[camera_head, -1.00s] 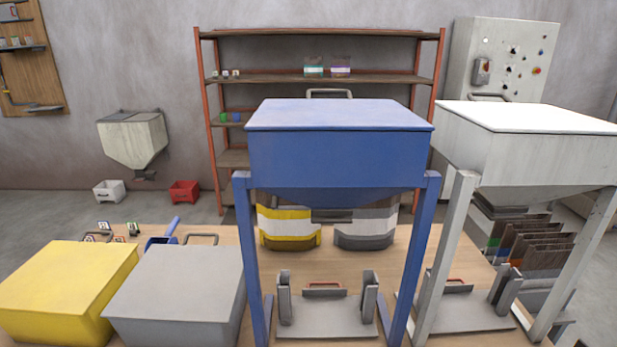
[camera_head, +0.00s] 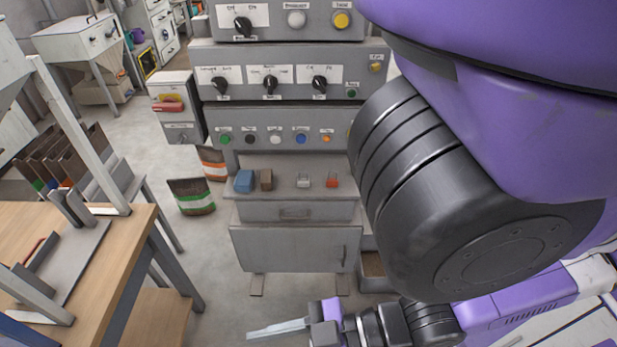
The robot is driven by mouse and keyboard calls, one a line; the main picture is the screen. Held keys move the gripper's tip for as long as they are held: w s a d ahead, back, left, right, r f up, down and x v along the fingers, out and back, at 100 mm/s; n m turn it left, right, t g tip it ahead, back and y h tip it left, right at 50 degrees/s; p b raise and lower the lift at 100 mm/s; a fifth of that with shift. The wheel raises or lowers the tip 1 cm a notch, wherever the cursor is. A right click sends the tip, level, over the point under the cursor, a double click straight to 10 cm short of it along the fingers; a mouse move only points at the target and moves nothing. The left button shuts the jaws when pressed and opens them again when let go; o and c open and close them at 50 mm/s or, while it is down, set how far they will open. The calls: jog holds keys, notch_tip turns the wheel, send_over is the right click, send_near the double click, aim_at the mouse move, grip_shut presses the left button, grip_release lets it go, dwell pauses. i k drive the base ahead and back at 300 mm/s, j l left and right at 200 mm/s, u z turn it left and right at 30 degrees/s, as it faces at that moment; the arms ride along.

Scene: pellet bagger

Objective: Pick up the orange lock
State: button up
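A small red-orange block with a lighter top, which looks like the orange lock (camera_head: 332,181), sits on the ledge of the grey control cabinet, at its right end. A similar grey lock (camera_head: 304,181) sits just left of it. My gripper (camera_head: 277,329) is low in the view, in front of and below the cabinet, pointing left. It is well apart from the lock. Its pale fingers are seen side-on and overlap, so the gap between them cannot be judged. Nothing is visibly held.
A blue block (camera_head: 244,181) and a brown block (camera_head: 266,180) share the ledge (camera_head: 290,165). Knob and button panels (camera_head: 290,85) rise above it. A wooden table (camera_head: 115,265) stands at left, bags (camera_head: 191,196) on the floor. My arm covers the right side.

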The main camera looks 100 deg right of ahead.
aim_at(330, 183)
jog(key=k+z, duration=0.25)
jog(key=k, duration=0.15)
jog(key=k+z, duration=0.3)
jog(key=k, duration=0.15)
jog(key=z, duration=1.15)
